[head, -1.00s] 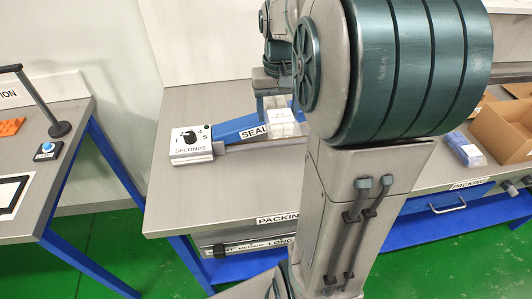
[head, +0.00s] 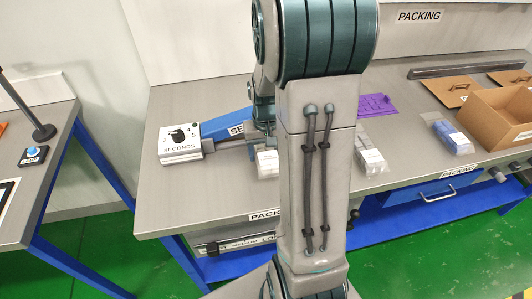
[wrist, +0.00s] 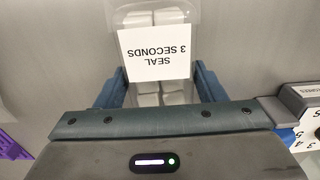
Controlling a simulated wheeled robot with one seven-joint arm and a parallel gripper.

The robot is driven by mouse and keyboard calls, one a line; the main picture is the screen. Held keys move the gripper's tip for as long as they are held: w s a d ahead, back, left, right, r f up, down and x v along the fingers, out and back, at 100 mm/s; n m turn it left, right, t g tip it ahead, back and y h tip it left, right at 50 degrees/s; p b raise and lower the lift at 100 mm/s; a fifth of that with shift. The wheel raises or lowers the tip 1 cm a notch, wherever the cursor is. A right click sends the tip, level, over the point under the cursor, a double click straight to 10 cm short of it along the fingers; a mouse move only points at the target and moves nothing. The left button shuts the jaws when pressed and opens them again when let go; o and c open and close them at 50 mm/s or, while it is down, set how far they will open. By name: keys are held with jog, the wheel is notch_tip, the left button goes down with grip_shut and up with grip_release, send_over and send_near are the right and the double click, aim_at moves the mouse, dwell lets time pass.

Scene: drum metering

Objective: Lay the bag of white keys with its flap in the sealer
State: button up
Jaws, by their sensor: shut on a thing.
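My gripper (wrist: 160,82) is shut on the clear bag of white keys, with a finger on each side in the wrist view. The bag (wrist: 145,18) has white pieces inside and a white label reading "SEAL 3 SECONDS". In the head view the bag (head: 268,163) is on the near side of the sealer, partly hidden by my arm. The sealer has a blue arm (head: 221,126) and a white timer box (head: 180,142) with a black knob. The sealer's edge shows at right in the wrist view (wrist: 303,97). I cannot tell whether the bag touches the bench.
Right of my arm lie another clear bag with a white label (head: 369,156), a purple piece (head: 377,104) and a bag of blue pieces (head: 448,137). An open cardboard box (head: 497,115) stands further right. The front left bench (head: 178,204) is clear.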

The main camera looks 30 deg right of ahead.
jog(key=shift+f, duration=0.6)
jog(key=shift+f, duration=0.1)
jog(key=shift+f, duration=0.15)
jog(key=o, duration=1.1)
jog(key=shift+r, duration=0.2)
